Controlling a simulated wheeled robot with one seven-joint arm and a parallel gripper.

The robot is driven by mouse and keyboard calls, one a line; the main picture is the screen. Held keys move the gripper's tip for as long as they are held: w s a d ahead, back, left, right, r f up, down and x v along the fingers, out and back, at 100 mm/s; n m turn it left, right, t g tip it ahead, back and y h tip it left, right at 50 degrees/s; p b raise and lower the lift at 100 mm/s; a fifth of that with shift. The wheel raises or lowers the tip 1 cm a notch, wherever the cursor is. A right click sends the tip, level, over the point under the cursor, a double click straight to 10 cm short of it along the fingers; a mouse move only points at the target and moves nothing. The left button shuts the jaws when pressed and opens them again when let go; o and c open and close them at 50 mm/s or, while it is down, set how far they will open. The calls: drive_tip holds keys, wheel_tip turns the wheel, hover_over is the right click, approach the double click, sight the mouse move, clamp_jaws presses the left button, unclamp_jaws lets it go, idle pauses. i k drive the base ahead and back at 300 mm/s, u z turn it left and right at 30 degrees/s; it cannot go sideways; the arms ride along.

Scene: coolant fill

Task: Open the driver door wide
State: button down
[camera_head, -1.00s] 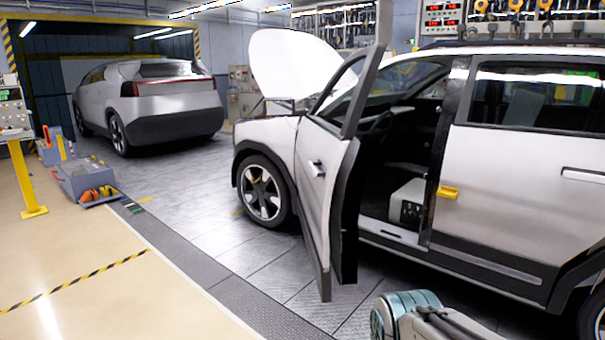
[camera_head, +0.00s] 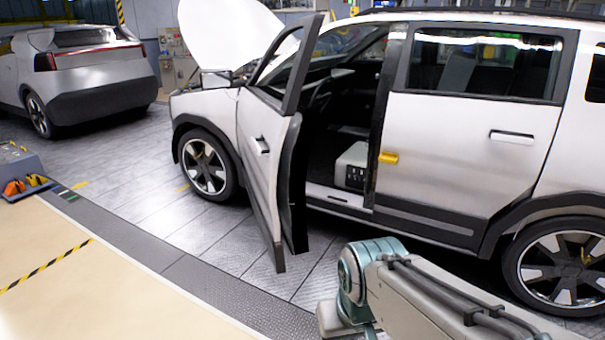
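The driver door (camera_head: 259,145) of the silver car (camera_head: 465,145) stands well open, swung out from the front of the car. Its dark inner edge faces me, and its handle (camera_head: 261,145) is on the outer panel. Through the opening I see the dark cabin and a light box-like part low inside. My arm shows at the lower right, in front of the car's rear door and apart from the driver door. My gripper is not visible in the picture.
The hood (camera_head: 228,35) is raised. A second silver car (camera_head: 78,75) stands at the back left. A grey bin with orange items (camera_head: 25,185) sits at the left edge. The floor in front of the open door is clear.

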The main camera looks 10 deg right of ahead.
sight(275, 180)
drive_tip(key=z, duration=0.85)
drive_tip(key=i, duration=1.85)
drive_tip(key=u, duration=1.1)
drive_tip(key=i, duration=1)
drive_tip(key=u, duration=0.2)
